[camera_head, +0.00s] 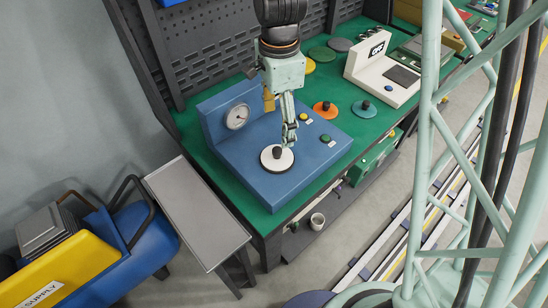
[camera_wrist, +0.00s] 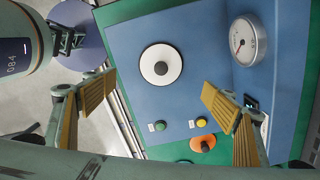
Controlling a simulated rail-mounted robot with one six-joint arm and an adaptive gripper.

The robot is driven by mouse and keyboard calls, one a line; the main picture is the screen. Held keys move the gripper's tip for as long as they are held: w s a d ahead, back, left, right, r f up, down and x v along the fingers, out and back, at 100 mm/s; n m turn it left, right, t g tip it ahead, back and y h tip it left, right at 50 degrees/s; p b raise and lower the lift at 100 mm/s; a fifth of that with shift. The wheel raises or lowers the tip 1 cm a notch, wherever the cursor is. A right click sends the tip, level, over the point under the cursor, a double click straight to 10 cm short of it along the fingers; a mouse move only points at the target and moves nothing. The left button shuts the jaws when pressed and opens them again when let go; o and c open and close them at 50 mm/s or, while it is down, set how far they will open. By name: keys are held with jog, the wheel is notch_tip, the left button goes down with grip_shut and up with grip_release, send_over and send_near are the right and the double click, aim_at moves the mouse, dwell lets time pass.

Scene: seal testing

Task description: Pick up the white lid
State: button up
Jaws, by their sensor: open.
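The white lid (camera_head: 268,163) is a round disc with a black knob, lying flat on the top of the blue test station (camera_head: 245,165) near its front corner. In the wrist view the lid (camera_wrist: 148,58) shows whole, beyond and between the ends of the finger pads. My gripper (camera_head: 281,120) hangs above the station, a little up the picture from the lid. Its yellow ribbed pads stand wide apart in the wrist view (camera_wrist: 158,88) with nothing between them. The gripper appears apart from the lid.
A pressure gauge (camera_head: 237,117) stands on the station's raised back. Yellow (camera_head: 304,117) and green (camera_head: 325,138) buttons sit right of the lid. Orange (camera_head: 316,107) and teal (camera_head: 359,113) lids lie on the green bench. A white device (camera_head: 372,66) stands behind them.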

aim_at(277, 150)
dwell(0.4)
jog(key=shift+f+b, duration=0.5)
jog(key=shift+f, duration=3.8)
jog(key=shift+f, duration=0.1)
jog(key=shift+w+f+b, duration=0.15)
jog(key=shift+f+b, duration=0.25)
jog(key=shift+f, duration=2.1)
jog(key=c, duration=2.4)
jog(key=shift+f, duration=0.15)
jog(key=shift+c, duration=0.6)
